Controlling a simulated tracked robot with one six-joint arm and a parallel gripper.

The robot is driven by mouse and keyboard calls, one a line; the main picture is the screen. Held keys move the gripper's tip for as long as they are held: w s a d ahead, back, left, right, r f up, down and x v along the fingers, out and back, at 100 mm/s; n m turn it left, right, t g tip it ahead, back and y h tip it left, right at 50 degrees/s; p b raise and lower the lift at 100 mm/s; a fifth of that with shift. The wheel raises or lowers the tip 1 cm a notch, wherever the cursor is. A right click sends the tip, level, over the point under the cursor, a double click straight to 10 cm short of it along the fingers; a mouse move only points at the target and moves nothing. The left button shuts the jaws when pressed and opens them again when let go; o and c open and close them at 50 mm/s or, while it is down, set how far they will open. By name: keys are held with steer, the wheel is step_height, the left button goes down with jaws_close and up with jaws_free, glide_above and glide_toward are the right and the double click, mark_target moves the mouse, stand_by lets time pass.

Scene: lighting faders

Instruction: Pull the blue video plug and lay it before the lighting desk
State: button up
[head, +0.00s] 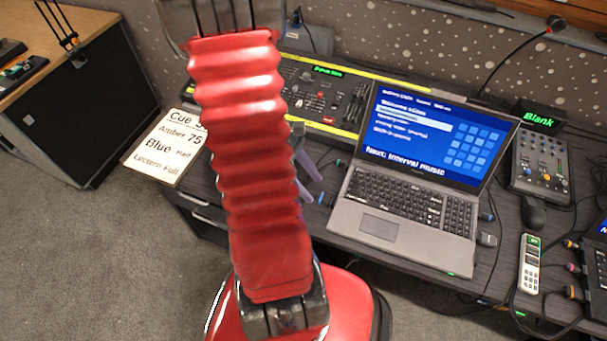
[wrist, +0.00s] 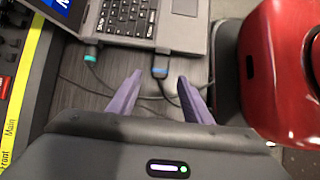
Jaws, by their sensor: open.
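The blue video plug (wrist: 160,72) sits in the side edge of the grey laptop (wrist: 168,32), with its dark cable running back from it. It also shows as a small blue spot in the head view (head: 321,198). My gripper (wrist: 160,77) is open, its two purple fingers pointing at that edge. In the wrist view the plug lies between the fingertips, with a gap on each side; its depth against the tips is hard to judge. The lighting desk (head: 340,131), with a yellow border, stands behind and left of the laptop. My red arm hides part of it.
A teal plug (wrist: 91,55) sits in the same laptop edge, left of the blue one. A cue card (head: 165,148) lies at the table's left end. A small mixer (head: 541,163), mouse (head: 533,213) and white remote (head: 529,265) are right of the laptop. Loose cables lie around.

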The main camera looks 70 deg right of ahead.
mark_target(319, 196)
steer(key=shift+x, duration=2.05)
steer(key=shift+c, duration=0.4)
jaws_close()
steer(key=shift+w, duration=0.2)
steer(key=shift+w+d, duration=0.15)
steer(key=shift+w, duration=0.9)
steer(key=shift+w+d, duration=0.1)
steer(key=shift+w, duration=0.95)
